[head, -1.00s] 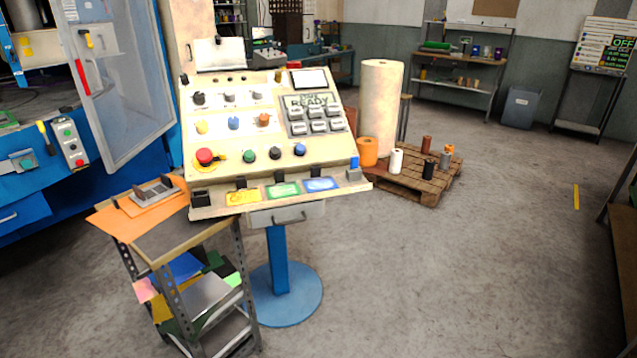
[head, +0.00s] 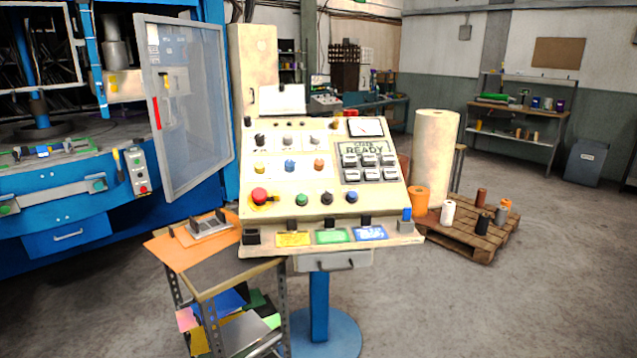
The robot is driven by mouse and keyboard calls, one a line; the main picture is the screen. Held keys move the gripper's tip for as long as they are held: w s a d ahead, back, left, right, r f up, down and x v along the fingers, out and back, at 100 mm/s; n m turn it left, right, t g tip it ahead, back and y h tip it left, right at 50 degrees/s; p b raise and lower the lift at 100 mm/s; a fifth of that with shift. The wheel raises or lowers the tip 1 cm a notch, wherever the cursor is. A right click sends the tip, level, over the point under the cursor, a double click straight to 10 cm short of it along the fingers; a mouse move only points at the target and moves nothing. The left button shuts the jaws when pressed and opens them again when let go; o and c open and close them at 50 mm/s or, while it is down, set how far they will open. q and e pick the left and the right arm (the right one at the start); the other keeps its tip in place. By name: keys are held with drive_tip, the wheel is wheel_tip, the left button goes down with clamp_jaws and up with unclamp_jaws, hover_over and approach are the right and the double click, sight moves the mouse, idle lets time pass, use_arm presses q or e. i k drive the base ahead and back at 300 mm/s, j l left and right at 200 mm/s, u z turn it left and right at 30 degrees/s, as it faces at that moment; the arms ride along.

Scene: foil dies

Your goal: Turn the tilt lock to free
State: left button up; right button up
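A cream control console (head: 290,222) stands on a blue pedestal in the middle of the head view. Its sloped face has several knobs and switches, an upper row with a black knob (head: 260,139), a middle row with a blue knob (head: 290,165), and a red emergency button (head: 260,195) at lower left. Neither of my grippers is in view.
A small cart (head: 215,282) with orange sheets stands at the console's front left. A blue machine (head: 60,235) with an open clear door (head: 190,110) is on the left. A pallet (head: 480,240) with rolls is at right. The floor at lower right is clear.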

sight(247, 121)
drive_tip(key=i+l, duration=0.3)
drive_tip(key=i+l+u, duration=0.1)
drive_tip(key=i+l, duration=0.25)
drive_tip(key=l, duration=0.2)
drive_tip(key=i+l, duration=0.3)
drive_tip(key=l+u, duration=0.05)
drive_tip(key=l, duration=0.05)
